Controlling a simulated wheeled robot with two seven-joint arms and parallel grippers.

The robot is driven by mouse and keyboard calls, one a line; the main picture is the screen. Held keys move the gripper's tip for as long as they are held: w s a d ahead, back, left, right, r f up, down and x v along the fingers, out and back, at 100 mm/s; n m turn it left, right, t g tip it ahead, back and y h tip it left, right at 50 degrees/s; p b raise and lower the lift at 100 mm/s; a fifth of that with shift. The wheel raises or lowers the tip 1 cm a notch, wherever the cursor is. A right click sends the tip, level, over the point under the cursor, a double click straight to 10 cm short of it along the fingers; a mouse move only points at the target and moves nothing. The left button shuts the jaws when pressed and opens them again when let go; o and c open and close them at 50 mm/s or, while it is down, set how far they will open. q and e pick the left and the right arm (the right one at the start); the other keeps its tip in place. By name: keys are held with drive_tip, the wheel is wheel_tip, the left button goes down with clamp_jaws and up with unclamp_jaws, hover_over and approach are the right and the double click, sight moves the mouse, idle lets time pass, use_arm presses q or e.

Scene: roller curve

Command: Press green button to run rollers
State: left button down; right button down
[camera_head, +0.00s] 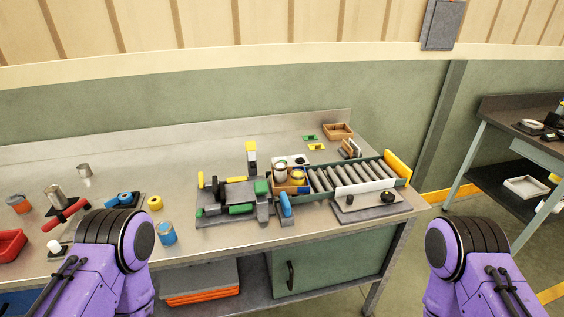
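A roller conveyor (345,180) with grey rollers and a yellow end plate (397,168) lies on the right part of the steel workbench. In front of it is a flat grey plate (372,212) with dark knobs (387,196). A green block (262,187) sits on a dark fixture (228,192) left of the rollers. A small green piece (310,137) lies behind the conveyor. I cannot tell which green part is the button. My purple arms show at the bottom left and bottom right, apart from the conveyor. Neither gripper's fingers are visible.
An open blue box (291,186) holding small cans stands at the rollers' left end. A blue can (166,233), a yellow ring (155,202) and a red tray (11,244) lie farther left. A wooden tray (338,131) is at the back. The bench's back left is mostly clear.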

idle(0.8)
wheel_tip(320, 180, down, 8)
drive_tip(key=b, duration=0.8)
drive_tip(key=shift+f, duration=0.2)
